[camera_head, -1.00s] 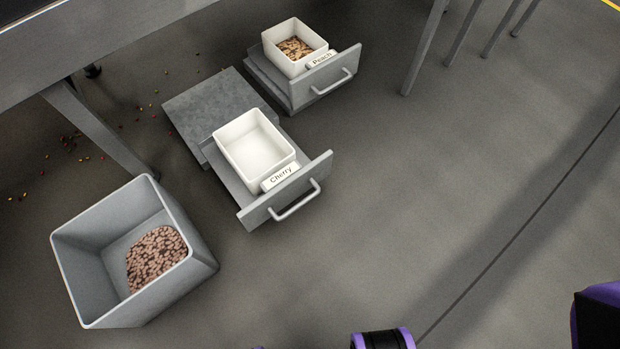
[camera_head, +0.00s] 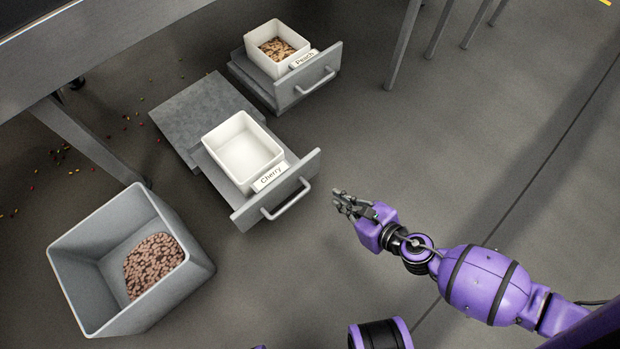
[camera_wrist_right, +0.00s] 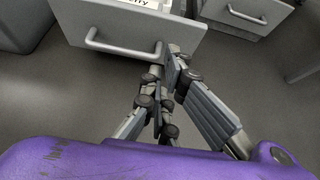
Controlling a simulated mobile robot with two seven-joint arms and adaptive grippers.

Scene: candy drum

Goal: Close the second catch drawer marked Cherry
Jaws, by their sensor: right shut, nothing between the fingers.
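The Cherry drawer (camera_head: 276,191) is pulled out from its grey housing (camera_head: 196,110) on the floor. Its front has a bar handle (camera_head: 288,200), and an empty white bin (camera_head: 243,150) sits in it behind the Cherry label (camera_head: 270,177). My right gripper (camera_head: 340,199) is shut and empty, just right of the drawer front in the head view. In the right wrist view the closed fingertips (camera_wrist_right: 172,60) overlap the right part of the drawer front (camera_wrist_right: 150,22), beside the handle (camera_wrist_right: 120,48); I cannot tell whether they touch. My left gripper is not in view.
The Peach drawer (camera_head: 308,84) is also open behind, holding a white bin of tan pieces. A grey crate (camera_head: 190,240) with brown pieces stands at the lower left. Table legs (camera_head: 403,45) stand behind. The floor to the right is clear.

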